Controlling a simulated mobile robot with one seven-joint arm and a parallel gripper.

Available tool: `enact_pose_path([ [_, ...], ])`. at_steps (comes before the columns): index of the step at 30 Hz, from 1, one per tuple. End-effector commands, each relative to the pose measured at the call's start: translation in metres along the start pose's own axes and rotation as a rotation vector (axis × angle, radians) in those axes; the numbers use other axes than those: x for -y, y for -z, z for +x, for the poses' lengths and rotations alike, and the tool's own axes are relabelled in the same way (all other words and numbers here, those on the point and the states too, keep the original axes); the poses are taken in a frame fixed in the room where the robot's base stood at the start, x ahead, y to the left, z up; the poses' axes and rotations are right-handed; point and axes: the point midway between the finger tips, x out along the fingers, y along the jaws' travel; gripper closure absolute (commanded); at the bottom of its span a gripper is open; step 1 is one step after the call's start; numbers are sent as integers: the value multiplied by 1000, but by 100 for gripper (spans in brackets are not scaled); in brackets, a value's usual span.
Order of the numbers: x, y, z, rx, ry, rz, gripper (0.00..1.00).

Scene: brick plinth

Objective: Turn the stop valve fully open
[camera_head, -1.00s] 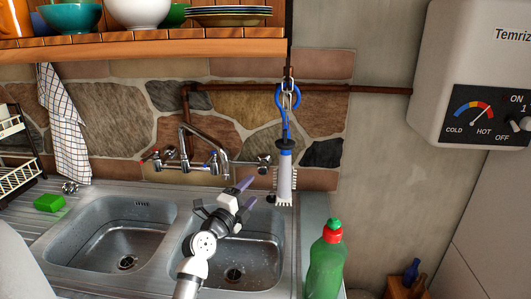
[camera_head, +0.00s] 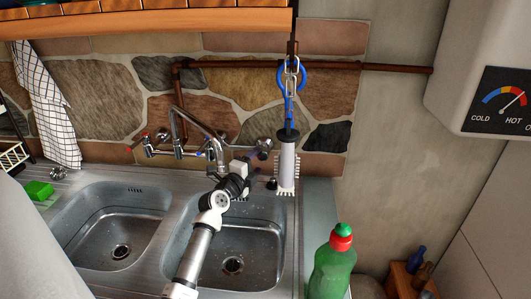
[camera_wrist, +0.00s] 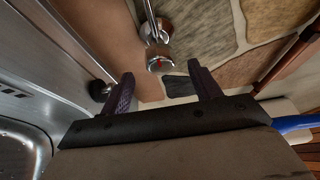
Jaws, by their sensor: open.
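The stop valve appears to be the small chrome knob (camera_head: 264,144) on the wall at the right of the tap. In the wrist view the chrome knob (camera_wrist: 160,62) has a red mark and sits ahead of the gap between the fingertips. My gripper (camera_head: 254,170) is over the back of the right basin, just below and in front of the valve. In the wrist view my gripper (camera_wrist: 161,82) has its two purple fingers apart with nothing between them. I cannot tell how far the valve is turned.
A brush (camera_head: 286,165) hangs on a blue hook close to the right of the valve. The mixer tap (camera_head: 190,130) is at the left. A green bottle (camera_head: 333,266) stands at the front right. A wooden shelf (camera_head: 150,22) is above, and a water heater (camera_head: 465,70) at the right.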

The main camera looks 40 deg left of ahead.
Motion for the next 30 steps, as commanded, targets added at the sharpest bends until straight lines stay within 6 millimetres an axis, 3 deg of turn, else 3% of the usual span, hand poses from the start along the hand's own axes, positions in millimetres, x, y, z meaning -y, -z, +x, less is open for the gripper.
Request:
enact_pose_path([
  [6, 0, 1, 42, -2, 0, 0, 37],
  [12, 0, 0, 64, 0, 0, 1, 37],
  [25, 1, 0, 72, 1, 1, 1, 37],
  [30, 0, 0, 71, 1, 1, 1, 57],
])
